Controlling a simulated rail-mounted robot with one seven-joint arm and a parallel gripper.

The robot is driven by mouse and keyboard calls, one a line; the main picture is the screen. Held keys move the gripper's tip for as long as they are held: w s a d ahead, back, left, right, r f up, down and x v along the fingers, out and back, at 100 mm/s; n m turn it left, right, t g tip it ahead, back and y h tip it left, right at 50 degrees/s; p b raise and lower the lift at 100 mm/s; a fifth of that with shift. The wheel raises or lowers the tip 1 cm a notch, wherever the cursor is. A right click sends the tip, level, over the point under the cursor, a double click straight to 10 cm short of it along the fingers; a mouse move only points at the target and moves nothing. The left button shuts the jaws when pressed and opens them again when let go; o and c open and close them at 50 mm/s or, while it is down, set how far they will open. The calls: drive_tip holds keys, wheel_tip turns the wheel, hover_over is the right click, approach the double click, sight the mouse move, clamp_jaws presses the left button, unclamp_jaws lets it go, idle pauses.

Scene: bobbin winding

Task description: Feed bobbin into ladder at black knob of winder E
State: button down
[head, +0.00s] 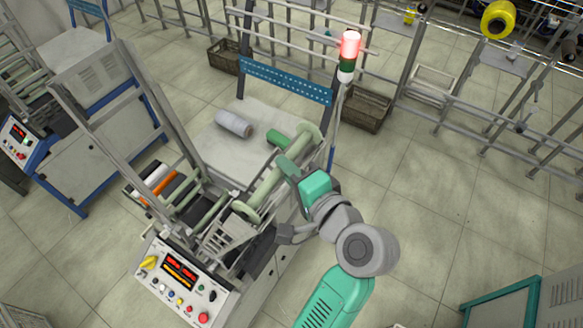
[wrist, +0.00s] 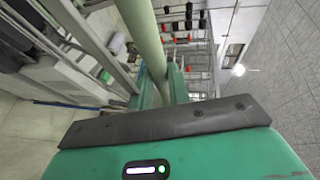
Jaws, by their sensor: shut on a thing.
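My gripper (head: 287,167) is shut on a long pale green bobbin (head: 268,182) with round flanged ends, held tilted above the right side of the winder. The wrist view shows the bobbin (wrist: 142,28) running down between my green fingers (wrist: 165,88). The winder's control panel (head: 180,283) faces front, with red lit digits, a yellow knob (head: 149,262) and a black knob (head: 212,296). Behind the panel is the ladder-like rack (head: 195,195), which holds white, orange and dark rolls (head: 165,185). I cannot read the winder's letter. My gripper hides part of the bobbin.
A signal lamp (head: 349,50) on a pole stands close by on the right. Slanted metal rails (head: 100,110) rise at the left.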

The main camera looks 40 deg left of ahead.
drive_tip(key=shift+f, duration=0.1)
drive_tip(key=shift+s+a+f+b, duration=0.1)
drive_tip(key=shift+a+f+b, duration=0.35)
drive_tip(key=shift+f, duration=0.45)
drive_tip(key=shift+a+f+b, duration=0.35)
drive_tip(key=shift+f+b, duration=0.15)
drive_tip(key=shift+f, duration=0.35)
drive_tip(key=shift+s+a+f+b, duration=0.1)
drive_tip(key=shift+a+f+b, duration=0.35)
drive_tip(key=shift+f, duration=0.45)
drive_tip(key=shift+s+a+f+b, duration=0.1)
drive_tip(key=shift+a+f+b, duration=0.35)
drive_tip(key=shift+f, duration=0.45)
drive_tip(key=shift+a+f+b, duration=0.3)
drive_tip(key=shift+f+b, duration=0.25)
drive_tip(key=shift+f, duration=0.35)
drive_tip(key=shift+s+a+f+b, duration=0.1)
drive_tip(key=shift+a+f+b, duration=0.35)
drive_tip(key=shift+f, duration=0.45)
drive_tip(key=shift+f, duration=0.1)
drive_tip(key=f, duration=0.1)
drive_tip(key=a+f+b, duration=0.1)
drive_tip(key=f+b, duration=0.1)
drive_tip(key=shift+s+a+f, duration=0.1)
drive_tip(key=shift+a+f, duration=0.2)
drive_tip(key=shift+f, duration=0.05)
drive_tip(key=c, duration=0.9)
unclamp_jaws()
